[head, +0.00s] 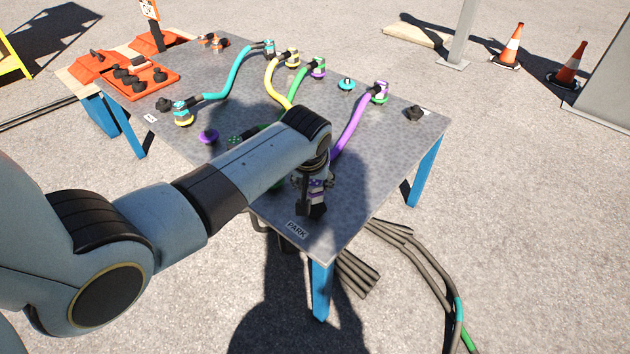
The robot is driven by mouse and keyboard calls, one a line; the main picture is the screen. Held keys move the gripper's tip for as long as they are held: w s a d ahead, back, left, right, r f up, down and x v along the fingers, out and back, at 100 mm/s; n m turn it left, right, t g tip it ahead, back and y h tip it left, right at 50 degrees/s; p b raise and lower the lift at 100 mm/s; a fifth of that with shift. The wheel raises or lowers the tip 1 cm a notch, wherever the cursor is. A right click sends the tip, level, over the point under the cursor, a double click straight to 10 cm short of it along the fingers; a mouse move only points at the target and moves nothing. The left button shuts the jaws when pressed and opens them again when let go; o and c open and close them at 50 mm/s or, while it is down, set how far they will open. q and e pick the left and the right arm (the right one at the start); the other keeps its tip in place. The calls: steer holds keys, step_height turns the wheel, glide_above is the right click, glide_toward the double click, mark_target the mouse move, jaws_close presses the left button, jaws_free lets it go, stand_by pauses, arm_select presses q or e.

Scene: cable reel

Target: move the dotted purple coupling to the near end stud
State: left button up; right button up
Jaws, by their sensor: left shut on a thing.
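The purple hose (352,125) runs from a coupling (379,92) on the far row down behind my left forearm. My left gripper (315,188) is at its lower end, near the front corner of the table, shut on the dotted purple coupling (318,184), which shows only in part between the fingers. A dark piece (316,211) shows just below the gripper; I cannot tell whether the coupling touches it. A bare purple stud (208,136) stands left of my forearm. My right gripper is not in view.
Teal (229,82), yellow (274,82) and green (293,90) hoses cross the grey table (393,150). A teal stud (346,84) and a black stud (415,113) stand at the far right. A PARK label (297,230) lies at the front corner. An orange tray (138,80) is at left.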

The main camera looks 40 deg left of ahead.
arm_select(q)
steer(key=shift+f+b, duration=0.35)
steer(key=shift+f, duration=0.85)
steer(key=shift+w, duration=0.1)
steer(key=shift+r+p, duration=0.1)
steer(key=shift+p, duration=0.5)
steer(key=shift+f+b, duration=0.35)
steer(key=shift+f, duration=0.2)
steer(key=o, duration=1.4)
steer(key=v, duration=1.2)
